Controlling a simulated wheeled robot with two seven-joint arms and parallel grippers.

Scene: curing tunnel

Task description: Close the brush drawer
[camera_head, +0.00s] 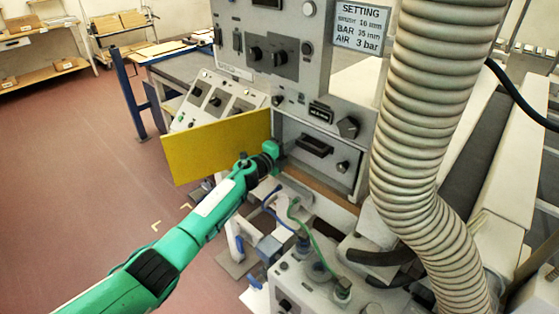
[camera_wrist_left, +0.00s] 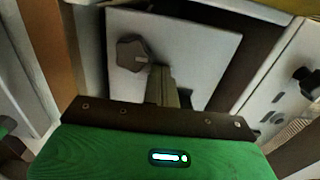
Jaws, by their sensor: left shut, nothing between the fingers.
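A grey drawer front (camera_head: 325,168) with a black handle (camera_head: 315,146) and a small dark knob (camera_head: 343,167) sits low in the grey machine; I take it to be the brush drawer. How far it stands out, I cannot tell. My left gripper (camera_head: 275,149) is shut and empty, beside the left edge of this drawer front, next to an opened yellow door (camera_head: 215,147). In the left wrist view, the shut fingers (camera_wrist_left: 163,84) point at a pale grey panel (camera_wrist_left: 205,45) with a hexagonal knob (camera_wrist_left: 132,53). Whether they touch it is unclear. My right gripper is not in view.
A ribbed hose (camera_head: 425,120) hangs at the right of the drawer. A grey box (camera_head: 320,285) with blue and green cables stands below. A sloped control panel (camera_head: 215,100) is behind the yellow door. The floor at the left is clear.

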